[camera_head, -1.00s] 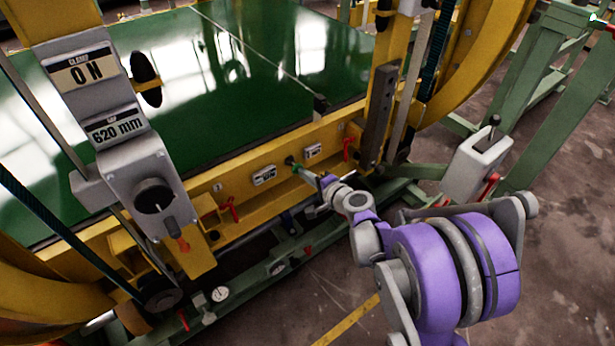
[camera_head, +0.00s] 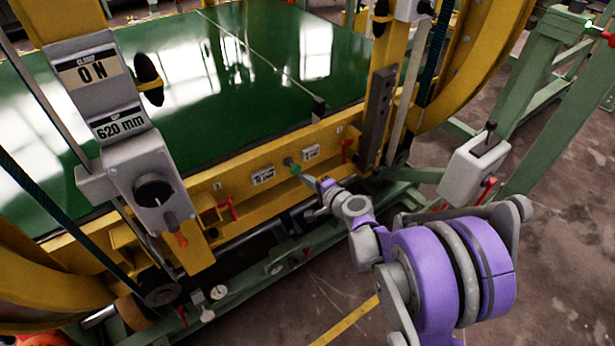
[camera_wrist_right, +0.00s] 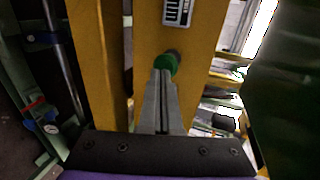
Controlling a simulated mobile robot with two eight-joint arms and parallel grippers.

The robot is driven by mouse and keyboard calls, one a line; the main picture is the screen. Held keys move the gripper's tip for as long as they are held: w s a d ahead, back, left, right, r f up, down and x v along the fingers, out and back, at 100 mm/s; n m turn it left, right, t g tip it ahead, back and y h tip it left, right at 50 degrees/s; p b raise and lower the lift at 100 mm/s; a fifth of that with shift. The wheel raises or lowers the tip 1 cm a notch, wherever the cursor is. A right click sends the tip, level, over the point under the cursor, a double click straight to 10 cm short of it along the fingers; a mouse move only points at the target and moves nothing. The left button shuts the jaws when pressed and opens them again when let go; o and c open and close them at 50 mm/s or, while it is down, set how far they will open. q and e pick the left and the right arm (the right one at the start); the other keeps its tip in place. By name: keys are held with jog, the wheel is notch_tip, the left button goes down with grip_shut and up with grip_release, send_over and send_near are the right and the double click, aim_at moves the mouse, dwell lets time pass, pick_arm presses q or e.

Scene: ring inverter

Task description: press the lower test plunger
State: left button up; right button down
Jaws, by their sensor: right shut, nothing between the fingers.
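The test plunger is a small green-collared button (camera_head: 293,168) on the yellow front beam, between two small label plates. In the right wrist view its green collar (camera_wrist_right: 168,65) and dark tip show just past my fingertips. My right gripper (camera_head: 308,180) is shut and empty, its fingers pointing at the plunger. In the head view a small gap shows between fingertips and plunger; in the wrist view the fingertips (camera_wrist_right: 162,74) overlap the collar, so contact cannot be told there. My left gripper is not in view.
The yellow beam (camera_head: 255,160) runs below the green table surface (camera_head: 230,100). Red levers (camera_head: 228,207) sit along the beam. A control box reading ON and 620 mm (camera_head: 120,122) stands at left. A grey box with a lever (camera_head: 474,170) stands at right.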

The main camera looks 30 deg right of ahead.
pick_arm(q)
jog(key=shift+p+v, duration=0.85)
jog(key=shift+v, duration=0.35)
pick_arm(e)
jog(key=v, duration=1)
jog(key=shift+s, duration=0.35)
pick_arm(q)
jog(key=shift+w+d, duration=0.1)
pick_arm(e)
jog(key=shift+r, duration=0.1)
jog(key=s+a+f+n+g+y, duration=0.1)
jog(key=s+a+n+g, duration=0.3)
jog(key=a, duration=0.3)
jog(key=s+a+f+n+g+y, duration=0.1)
jog(key=s+a+n+g, duration=0.1)
jog(key=s+a+n, duration=0.4)
jog(key=s+a+f+n+g+h, duration=0.1)
jog(key=s+a+n+g+h, duration=0.2)
jog(key=s+n, duration=0.7)
pick_arm(q)
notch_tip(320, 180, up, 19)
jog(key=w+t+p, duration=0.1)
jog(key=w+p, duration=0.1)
jog(key=p, duration=1.4)
jog(key=shift+p, duration=0.4)
pick_arm(e)
notch_tip(320, 180, up, 18)
jog(key=d+m, duration=0.1)
jog(key=m, duration=0.2)
jog(key=shift+r, duration=0.15)
